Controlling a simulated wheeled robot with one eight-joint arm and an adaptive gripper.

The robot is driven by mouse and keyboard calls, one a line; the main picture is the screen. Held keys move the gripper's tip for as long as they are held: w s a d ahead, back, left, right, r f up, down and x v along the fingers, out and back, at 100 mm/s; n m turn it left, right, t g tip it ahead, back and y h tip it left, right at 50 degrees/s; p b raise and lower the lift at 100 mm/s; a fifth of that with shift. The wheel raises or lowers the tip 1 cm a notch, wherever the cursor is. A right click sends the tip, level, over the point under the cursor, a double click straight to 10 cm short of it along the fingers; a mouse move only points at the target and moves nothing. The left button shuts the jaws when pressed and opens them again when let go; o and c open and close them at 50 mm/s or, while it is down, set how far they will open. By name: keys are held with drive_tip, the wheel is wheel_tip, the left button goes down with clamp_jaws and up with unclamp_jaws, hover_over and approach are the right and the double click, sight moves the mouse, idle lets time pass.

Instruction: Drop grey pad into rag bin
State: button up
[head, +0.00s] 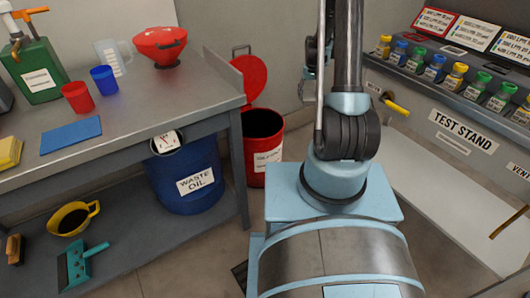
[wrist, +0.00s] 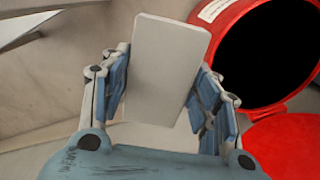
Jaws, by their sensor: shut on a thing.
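The grey pad (wrist: 165,68) is a flat, pale rectangular slab between the fingers of my gripper (wrist: 163,100) in the wrist view. The gripper is shut on it, with a blue finger pad on each side. The rag bin (head: 264,150) is a red can with a white label, standing on the floor past the workbench's end in the head view. Its round red lid (head: 255,76) is tilted open at the back. In the wrist view the bin's dark open mouth (wrist: 268,50) is right of the pad, apart from it. In the head view my arm hides the gripper and pad.
A blue waste oil drum (head: 185,180) stands under the workbench, left of the red bin. The test stand (head: 463,130) with several small bottles is at right.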

drive_tip(key=shift+d, duration=0.2)
drive_tip(key=shift+a, duration=0.1)
drive_tip(key=a+f+n, duration=0.2)
drive_tip(key=a+n, duration=0.1)
drive_tip(key=a, duration=2.1)
drive_tip(key=shift+s+f, duration=0.2)
drive_tip(key=shift+f, duration=2.75)
drive_tip(key=o, duration=1.2)
